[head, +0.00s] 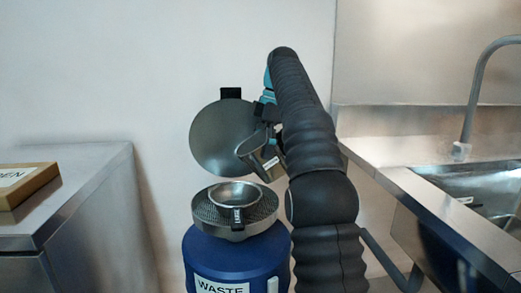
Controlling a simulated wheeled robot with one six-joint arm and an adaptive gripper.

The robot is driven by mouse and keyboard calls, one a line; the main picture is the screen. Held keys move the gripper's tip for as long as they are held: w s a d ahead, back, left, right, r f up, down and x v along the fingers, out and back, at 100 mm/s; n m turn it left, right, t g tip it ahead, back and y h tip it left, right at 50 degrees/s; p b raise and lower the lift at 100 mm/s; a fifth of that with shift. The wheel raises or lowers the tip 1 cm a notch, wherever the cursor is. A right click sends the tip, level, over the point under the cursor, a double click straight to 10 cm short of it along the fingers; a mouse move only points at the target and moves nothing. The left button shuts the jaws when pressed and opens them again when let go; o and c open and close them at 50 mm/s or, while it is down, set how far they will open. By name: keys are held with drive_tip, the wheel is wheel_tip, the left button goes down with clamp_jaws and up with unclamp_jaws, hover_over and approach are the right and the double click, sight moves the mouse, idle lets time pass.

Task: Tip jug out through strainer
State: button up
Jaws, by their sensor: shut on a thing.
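A metal jug (270,159) with a small label hangs above and to the right of the drum, tilted with its mouth toward the left. My gripper (265,117) is shut on the jug, and my arm hides much of both. A small round metal strainer (235,192) with a dark labelled handle rests in the wide perforated metal funnel (206,212). The funnel sits on top of a blue drum (215,262) labelled WASTE. The jug is apart from the strainer. Whether anything is flowing from the jug cannot be seen.
A round metal lid (222,138) with a black tab stands upright behind the funnel, close to the jug. A steel counter (70,215) with a wooden box (28,185) is at left. A steel sink (490,185) with a tap (476,95) is at right.

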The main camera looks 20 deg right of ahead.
sight(241, 153)
drive_tip(key=h, duration=0.2)
drive_tip(key=a+h, duration=0.1)
drive_tip(key=h, duration=0.1)
drive_tip(key=shift+f, duration=0.25)
drive_tip(key=shift+a+f+h, duration=0.25)
drive_tip(key=shift+f+h, duration=0.2)
drive_tip(key=shift+h, duration=0.45)
drive_tip(key=shift+a+f+h, duration=0.25)
drive_tip(key=shift+f+h, duration=0.2)
drive_tip(key=shift+h, duration=0.45)
drive_tip(key=h, duration=0.1)
drive_tip(key=a+r+h, duration=0.1)
drive_tip(key=h, duration=0.1)
drive_tip(key=shift+w+a, duration=0.1)
drive_tip(key=shift+a, duration=0.1)
drive_tip(key=shift+a+r+h, duration=0.2)
drive_tip(key=shift+a+h, duration=0.5)
drive_tip(key=shift+h, duration=0.7)
drive_tip(key=shift+a+r+h, duration=0.15)
drive_tip(key=shift+a+h, duration=0.55)
drive_tip(key=shift+h, duration=0.7)
drive_tip(key=shift+r, duration=2.5)
